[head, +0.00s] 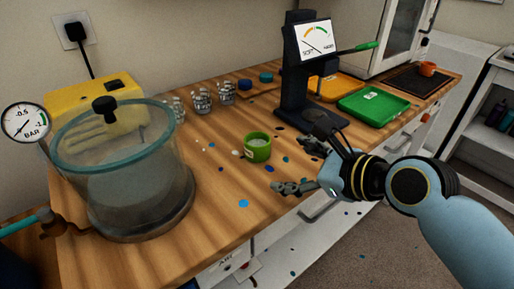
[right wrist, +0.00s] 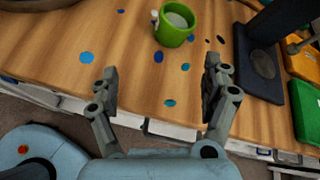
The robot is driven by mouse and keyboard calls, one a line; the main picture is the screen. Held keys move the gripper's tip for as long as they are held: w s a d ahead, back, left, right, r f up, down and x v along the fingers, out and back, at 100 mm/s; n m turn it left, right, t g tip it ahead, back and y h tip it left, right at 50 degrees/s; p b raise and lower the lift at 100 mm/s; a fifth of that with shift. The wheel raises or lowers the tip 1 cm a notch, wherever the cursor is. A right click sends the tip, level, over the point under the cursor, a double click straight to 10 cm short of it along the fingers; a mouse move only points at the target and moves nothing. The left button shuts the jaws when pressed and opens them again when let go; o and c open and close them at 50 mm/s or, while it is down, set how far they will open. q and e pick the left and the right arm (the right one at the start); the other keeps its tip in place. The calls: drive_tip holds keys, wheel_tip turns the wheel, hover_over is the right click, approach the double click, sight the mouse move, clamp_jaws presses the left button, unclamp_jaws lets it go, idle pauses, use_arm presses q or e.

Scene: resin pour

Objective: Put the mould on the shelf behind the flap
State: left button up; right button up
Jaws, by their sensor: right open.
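A small green cup-like piece (head: 257,147) with pale filling, which may be the mould, stands upright on the wooden bench. In the right wrist view the green piece (right wrist: 174,24) lies beyond the fingertips, with a small white tab at its left side. My right gripper (head: 297,167) is open and empty over the bench's front edge, to the right of the green piece and apart from it. Its spread fingers (right wrist: 160,72) also show in the right wrist view. A white cabinet with a glazed front (head: 405,28) stands at the back right; I cannot tell whether this is the flap. My left gripper is out of view.
A lidded clear chamber (head: 135,190) fills the bench's left. A dark stand with a dial screen (head: 300,75) stands behind the gripper, with green (head: 373,107) and orange (head: 337,88) trays to its right. Several small jars stand at the back. Bench between chamber and green piece is mostly clear.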

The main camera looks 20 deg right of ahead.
sight(251, 140)
drive_tip(key=w+m, duration=0.2)
drive_tip(key=m, duration=0.1)
drive_tip(key=w+m+t, duration=0.1)
drive_tip(key=m, duration=0.1)
drive_tip(key=shift+w+d+r, duration=0.1)
drive_tip(key=shift+r, duration=0.25)
drive_tip(key=x, duration=0.4)
drive_tip(key=shift+w+b, duration=0.1)
drive_tip(key=shift+b, duration=0.3)
drive_tip(key=x, duration=0.4)
drive_tip(key=b+x, duration=0.1)
drive_tip(key=x, duration=0.1)
drive_tip(key=shift+w+r, duration=0.1)
drive_tip(key=shift+r, duration=0.15)
drive_tip(key=shift+r, duration=0.1)
drive_tip(key=c, duration=1.4)
